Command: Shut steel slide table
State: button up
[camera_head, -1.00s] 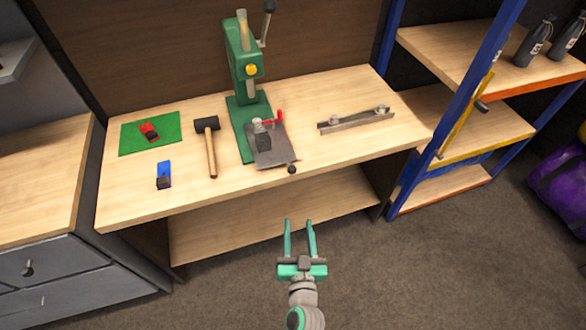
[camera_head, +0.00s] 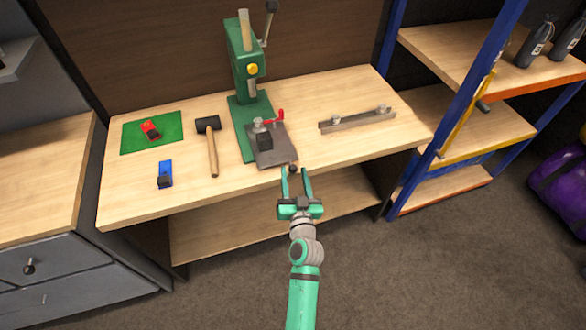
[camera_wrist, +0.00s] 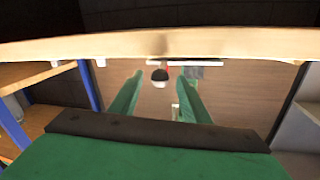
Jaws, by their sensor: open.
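The steel slide table (camera_head: 281,152) is a grey plate on the green press (camera_head: 243,75), sticking out toward the bench's front edge. Its dark round knob (camera_head: 292,168) is at the front end; a dark ball, likely this knob, also shows in the wrist view (camera_wrist: 160,75). A dark block and a red handle (camera_head: 273,116) sit on the plate. My gripper (camera_head: 296,172) is open and empty at the bench's front edge. In the head view its fingertips are on either side of the knob. I cannot tell whether they touch it.
On the wooden bench (camera_head: 345,152), a black mallet (camera_head: 210,145), a red clamp (camera_head: 150,129) on a green mat (camera_head: 133,146) and a blue tool (camera_head: 165,172) lie to the left. A metal rail (camera_head: 357,119) lies right. A blue-framed shelf (camera_head: 470,128) stands further right.

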jog(key=shift+w+a, duration=0.2)
jog(key=shift+w, duration=1.2)
